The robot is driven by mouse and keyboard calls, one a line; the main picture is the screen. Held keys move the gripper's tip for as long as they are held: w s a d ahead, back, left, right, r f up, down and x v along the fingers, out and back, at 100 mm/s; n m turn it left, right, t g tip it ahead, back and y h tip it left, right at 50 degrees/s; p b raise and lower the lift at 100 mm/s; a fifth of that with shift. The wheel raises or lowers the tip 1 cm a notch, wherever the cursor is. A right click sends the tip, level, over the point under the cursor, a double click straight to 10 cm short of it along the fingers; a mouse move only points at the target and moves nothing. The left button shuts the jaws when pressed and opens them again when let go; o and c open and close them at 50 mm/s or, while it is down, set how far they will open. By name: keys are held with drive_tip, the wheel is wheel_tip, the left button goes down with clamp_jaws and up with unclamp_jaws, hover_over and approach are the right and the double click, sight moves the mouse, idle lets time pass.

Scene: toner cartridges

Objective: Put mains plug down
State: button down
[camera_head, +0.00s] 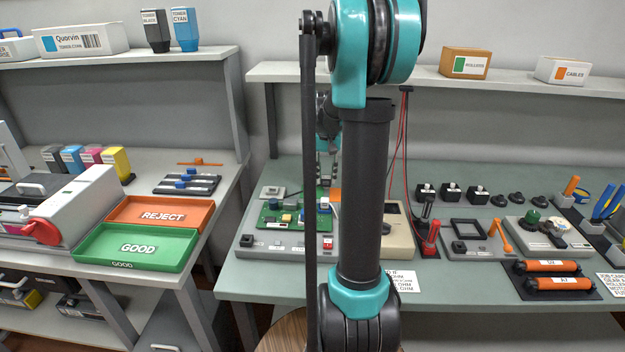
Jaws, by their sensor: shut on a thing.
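My gripper (328,148) is partly hidden behind my own arm, above the back of the green circuit board (285,215). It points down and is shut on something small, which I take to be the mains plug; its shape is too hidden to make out. The board lies on a grey fixture (262,240) on the right-hand bench. Part of a beige device (398,238) shows to the right of my arm.
Red and black test probes (431,238) stand right of my arm, with red leads (403,140) hanging above. Several black blocks (451,193), orange rollers (552,266) and small parts fill the right bench. A green GOOD tray (135,248) and orange REJECT tray (162,215) sit left.

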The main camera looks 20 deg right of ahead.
drive_tip(key=a, duration=0.1)
drive_tip(key=w+a, duration=0.1)
drive_tip(key=a, duration=0.1)
drive_tip(key=a+f, duration=0.1)
drive_tip(key=shift+w+a, duration=0.25)
drive_tip(key=shift+w, duration=0.15)
drive_tip(key=shift+f, duration=0.25)
drive_tip(key=shift+f, duration=0.15)
drive_tip(key=c, duration=1.2)
unclamp_jaws()
drive_tip(key=shift+d, duration=0.1)
wheel_tip(320, 180, up, 12)
drive_tip(key=shift+r, duration=0.15)
